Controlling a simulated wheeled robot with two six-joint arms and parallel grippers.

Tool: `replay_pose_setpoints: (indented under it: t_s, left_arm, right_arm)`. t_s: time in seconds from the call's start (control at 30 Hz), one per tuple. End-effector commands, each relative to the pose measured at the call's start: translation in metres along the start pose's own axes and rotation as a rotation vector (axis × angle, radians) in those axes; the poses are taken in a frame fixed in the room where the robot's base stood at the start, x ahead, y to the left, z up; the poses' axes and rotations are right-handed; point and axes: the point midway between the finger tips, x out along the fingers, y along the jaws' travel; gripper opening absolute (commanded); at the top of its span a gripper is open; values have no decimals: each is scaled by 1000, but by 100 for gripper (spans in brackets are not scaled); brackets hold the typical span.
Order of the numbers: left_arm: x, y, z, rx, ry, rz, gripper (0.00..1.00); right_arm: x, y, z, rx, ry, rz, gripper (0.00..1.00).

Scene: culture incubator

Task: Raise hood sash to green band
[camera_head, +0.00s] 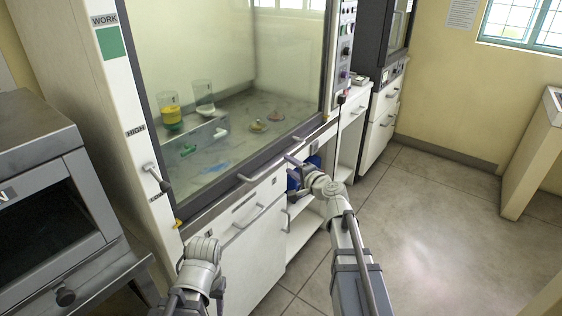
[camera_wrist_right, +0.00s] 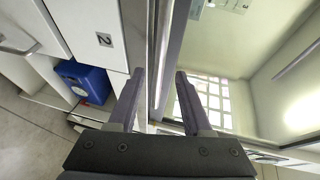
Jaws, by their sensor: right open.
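The hood sash (camera_head: 232,95) is a large glass pane in a dark frame, lowered, with its bottom rail just above the white cabinets. A grey bar handle (camera_head: 258,174) runs along that rail. The green band (camera_head: 110,43) is on the left post under the WORK label, well above the rail. My right gripper (camera_head: 291,166) is open at the right end of the handle. In the right wrist view, its fingers (camera_wrist_right: 160,74) stand apart with a pale rail edge (camera_wrist_right: 153,45) between them; contact cannot be told. My left arm shows at the bottom, its gripper out of view.
A small lever (camera_head: 157,179) sticks out from the left post near the LOW label. Beakers (camera_head: 203,96) stand inside the hood. A blue container (camera_wrist_right: 84,80) sits on a shelf under the hood. A grey oven (camera_head: 45,225) stands left.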

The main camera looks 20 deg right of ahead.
Motion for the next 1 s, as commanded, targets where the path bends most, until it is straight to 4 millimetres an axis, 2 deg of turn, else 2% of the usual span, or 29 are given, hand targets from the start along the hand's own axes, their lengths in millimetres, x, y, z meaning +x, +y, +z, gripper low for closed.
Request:
replay_pose_setpoints:
  t_s: [0.2, 0.4, 0.7, 1.0]
  left_arm:
    - [7, 1, 0, 0, 0, 0, 50]
    - [12, 1, -1, 0, 0, 0, 50]
    - [12, 1, -1, 0, 0, 0, 50]
    - [12, 1, -1, 0, 0, 0, 50]
  right_arm:
    - [36, 1, -1, -1, -3, 0, 50]
    - [61, 1, 0, -1, -2, 1, 50]
    - [64, 0, 1, -1, -1, 1, 50]
    - [64, 0, 0, -1, -1, 1, 17]
